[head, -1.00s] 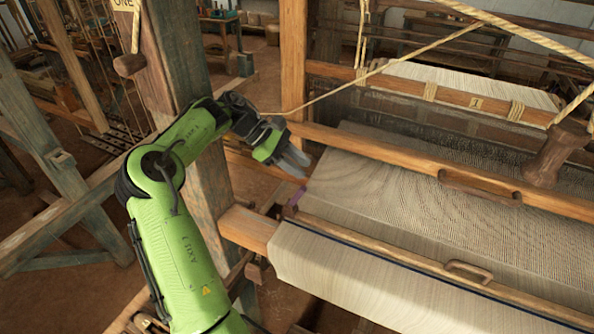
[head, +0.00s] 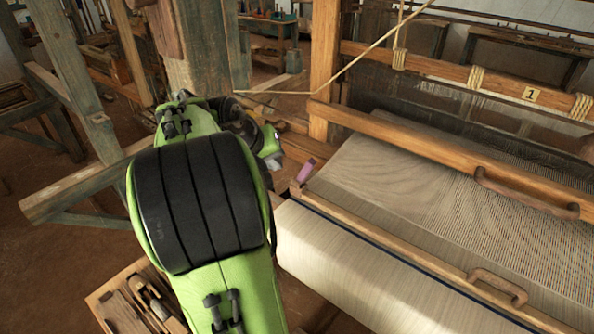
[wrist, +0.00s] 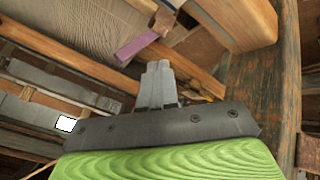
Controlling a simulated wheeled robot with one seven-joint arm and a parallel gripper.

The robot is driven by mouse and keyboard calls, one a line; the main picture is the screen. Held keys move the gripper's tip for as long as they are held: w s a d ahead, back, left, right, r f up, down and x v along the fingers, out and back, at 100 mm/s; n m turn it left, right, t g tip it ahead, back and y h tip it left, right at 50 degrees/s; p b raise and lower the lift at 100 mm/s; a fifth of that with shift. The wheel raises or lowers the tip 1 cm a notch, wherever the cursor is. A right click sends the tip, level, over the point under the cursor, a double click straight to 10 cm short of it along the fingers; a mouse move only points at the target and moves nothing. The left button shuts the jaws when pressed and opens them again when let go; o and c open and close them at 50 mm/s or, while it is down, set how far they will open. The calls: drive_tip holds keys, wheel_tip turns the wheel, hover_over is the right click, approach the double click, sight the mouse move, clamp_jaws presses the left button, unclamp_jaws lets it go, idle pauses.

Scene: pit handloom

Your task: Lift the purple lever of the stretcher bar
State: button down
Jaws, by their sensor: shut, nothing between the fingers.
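The purple lever (head: 306,170) sticks up at the left end of the wooden stretcher bar (head: 400,248), which lies across the woven cloth. In the wrist view the purple lever (wrist: 136,47) lies just beyond my fingertips and a little left of them. My gripper (wrist: 157,66) has its grey fingers together, with nothing between them. A gap shows between the fingertips and the lever. In the head view my own arm hides most of the gripper, and only part of its end shows left of the lever.
The cloth roll (head: 350,255) lies in front of the bar. A wooden beam with a handle (head: 525,193) crosses above the cloth. A loom post (head: 324,70) stands behind the lever. A wooden box (head: 140,300) sits at lower left.

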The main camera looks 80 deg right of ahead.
sight(302, 171)
drive_tip(key=s+d+f, duration=0.3)
drive_tip(key=s+d, duration=0.1)
drive_tip(key=shift+d+f, duration=0.15)
drive_tip(key=shift+f, duration=0.25)
drive_tip(key=shift+w, duration=0.1)
